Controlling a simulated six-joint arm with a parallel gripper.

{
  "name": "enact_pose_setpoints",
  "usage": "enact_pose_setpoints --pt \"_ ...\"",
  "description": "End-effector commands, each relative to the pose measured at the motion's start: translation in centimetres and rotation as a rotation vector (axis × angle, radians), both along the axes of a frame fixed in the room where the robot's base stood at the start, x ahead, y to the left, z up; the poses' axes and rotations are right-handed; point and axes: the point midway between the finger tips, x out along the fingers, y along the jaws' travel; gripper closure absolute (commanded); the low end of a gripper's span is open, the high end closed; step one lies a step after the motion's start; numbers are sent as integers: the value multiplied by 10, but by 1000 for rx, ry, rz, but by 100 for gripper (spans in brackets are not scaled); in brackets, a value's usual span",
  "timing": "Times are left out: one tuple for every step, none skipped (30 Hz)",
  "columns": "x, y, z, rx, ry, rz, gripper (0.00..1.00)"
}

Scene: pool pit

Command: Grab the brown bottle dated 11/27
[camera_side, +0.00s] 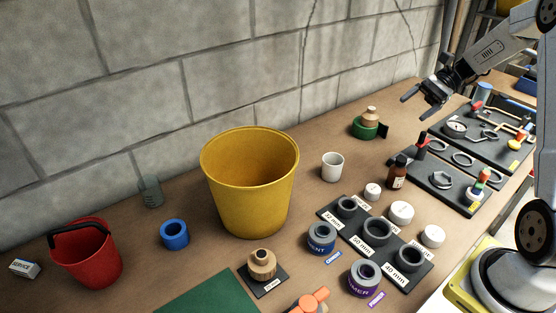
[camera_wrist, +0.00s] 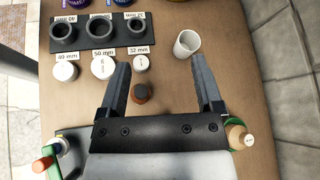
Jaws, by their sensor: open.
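A small brown bottle (camera_side: 397,172) with a dark cap and a pale label stands upright on the bench in the side view. The date on its label is too small to read. In the wrist view the brown bottle (camera_wrist: 140,93) shows from above, close beside the inner side of the left finger. My gripper (camera_side: 421,106) is high above the bench at the upper right of the side view, apart from the bottle. Its two fingers are spread wide in the wrist view (camera_wrist: 165,82), with nothing held between them.
A white cup (camera_side: 332,167), white caps (camera_side: 401,213) and a black holder with grey rings (camera_side: 376,232) stand near the bottle. A black tool tray (camera_side: 446,180) lies to its right. A yellow bucket (camera_side: 248,190) stands left. Bare bench lies behind the bottle.

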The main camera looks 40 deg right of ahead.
Motion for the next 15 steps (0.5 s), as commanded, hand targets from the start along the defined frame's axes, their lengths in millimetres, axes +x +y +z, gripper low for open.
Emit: enact_pose_setpoints --pt "-6 -7 1 28 37 -53 16" --pt "-9 -11 1 44 58 -80 16" --pt "-13 -15 2 67 85 -116 16" --pt "-16 -18 3 82 104 -141 16" --pt "-18 -20 3 97 124 -164 16" --pt "-22 -24 4 117 148 -195 16" --pt "-24 -27 5 131 165 -217 16" --pt "-26 -29 5 147 181 -239 16" --pt "-30 -33 6 166 204 -266 16" --pt "-33 -35 6 182 220 -286 16" --pt "-35 -38 7 197 237 -307 16" --pt "-36 -39 2 209 249 -319 16" --pt "-35 -38 -6 207 248 -314 16" --pt "-35 -38 -13 207 249 -313 16" --pt "-35 -37 -21 206 248 -311 16"
